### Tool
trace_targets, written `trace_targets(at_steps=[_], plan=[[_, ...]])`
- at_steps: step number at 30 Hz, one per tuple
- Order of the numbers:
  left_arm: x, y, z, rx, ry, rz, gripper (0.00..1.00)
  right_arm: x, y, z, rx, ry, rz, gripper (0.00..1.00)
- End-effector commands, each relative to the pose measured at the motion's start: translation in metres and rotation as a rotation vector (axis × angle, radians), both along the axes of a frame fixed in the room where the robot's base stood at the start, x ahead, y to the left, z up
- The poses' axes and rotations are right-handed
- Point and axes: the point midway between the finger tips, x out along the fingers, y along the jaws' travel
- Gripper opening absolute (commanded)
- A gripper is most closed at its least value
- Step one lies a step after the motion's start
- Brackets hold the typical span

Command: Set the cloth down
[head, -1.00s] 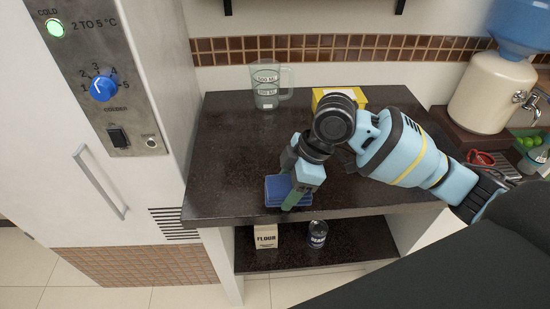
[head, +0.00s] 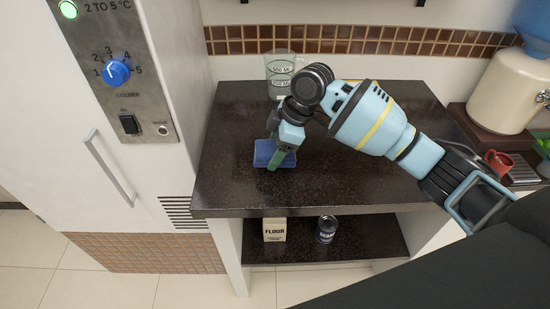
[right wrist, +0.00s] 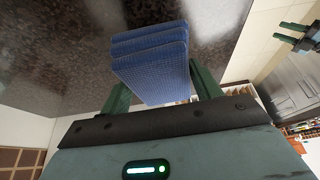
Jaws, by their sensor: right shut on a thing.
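The cloth (head: 263,152) is a blue, folded, layered pad. It is low over the dark countertop (head: 235,185), towards its front left part; I cannot tell whether it touches the surface. My right gripper (head: 276,157) points down and is shut on the cloth. In the right wrist view, the cloth (right wrist: 150,62) sits between the two green fingers, its layers stacked, with dark countertop beyond it. My left gripper (right wrist: 290,34) shows small at the right edge of the right wrist view, its fingers apart and empty.
A clear measuring jug (head: 282,68) stands at the back of the counter. A white cooler cabinet (head: 160,170) rises to the left. A water dispenser (head: 505,95) and a red cup (head: 498,160) are at right. Flour (head: 274,230) and a can (head: 326,229) stand on the lower shelf.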

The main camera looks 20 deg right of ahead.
Motion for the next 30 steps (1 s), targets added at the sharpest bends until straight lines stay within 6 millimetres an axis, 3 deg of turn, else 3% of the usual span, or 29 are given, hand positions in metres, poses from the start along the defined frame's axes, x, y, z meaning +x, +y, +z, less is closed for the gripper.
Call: trace_targets(at_steps=[6, 19, 20, 24, 30], plan=[[0.001, 0.0, 0.001, 0.0, -0.004, -0.001, 0.36, -0.002, -0.001, -0.033, -0.002, 0.003, 0.0, 0.45], [0.001, 0.0, 0.001, -0.001, -0.003, 0.0, 0.36, -0.002, 0.0, -0.039, 0.0, 0.002, 0.001, 0.45], [0.001, 0.0, 0.001, -0.001, -0.003, 0.0, 0.36, -0.002, 0.0, -0.039, -0.001, 0.001, 0.0, 0.67], [0.001, -0.001, 0.001, -0.002, -0.003, 0.002, 0.36, -0.002, 0.0, -0.039, 0.0, 0.002, 0.001, 0.85], [0.001, -0.001, 0.001, -0.003, -0.003, 0.004, 0.36, -0.002, 0.0, -0.039, -0.001, 0.002, 0.001, 0.85]])
